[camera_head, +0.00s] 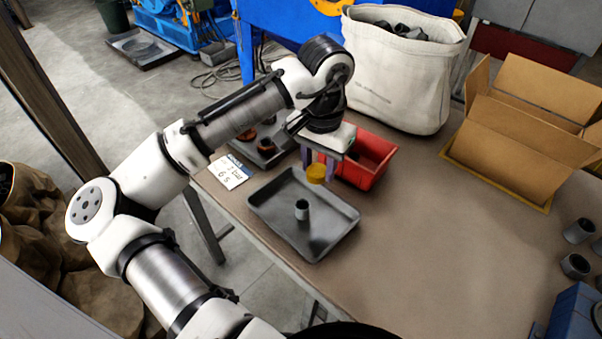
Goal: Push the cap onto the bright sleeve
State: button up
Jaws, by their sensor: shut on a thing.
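My gripper (317,172) hangs over the far right part of a grey metal tray. It is shut on a yellow-orange cap (316,174), held between its fingers above the tray. A bright grey metal sleeve (302,210) stands upright in the grey tray (334,239), near its middle. The cap is apart from the sleeve, higher and toward the back right of it in the picture. The sleeve's dark open top shows. The fingers partly hide the cap's upper side.
A red bin (372,160) stands just behind the gripper. A darker tray (243,152) with brown parts and a white card (229,172) lie at left. A white bag (400,75) and cardboard box (530,110) stand behind. Grey cylinders (577,231) stand at right; the table's middle is clear.

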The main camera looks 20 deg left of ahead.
aim_at(303, 202)
jog(key=shift+s+a+f+n, duration=0.85)
jog(key=shift+s+a+n, duration=0.05)
jog(key=shift+s+a, duration=0.2)
notch_tip(303, 202, down, 4)
jog(key=b, duration=0.4)
jog(key=shift+f+b, duration=0.2)
jog(key=shift+b, duration=0.2)
jog(key=shift+f, duration=0.55)
jog(key=shift+p, duration=0.45)
jog(key=shift+f, duration=0.75)
dwell(1.5)
jog(key=o, duration=1.5)
jog(key=shift+r, duration=0.15)
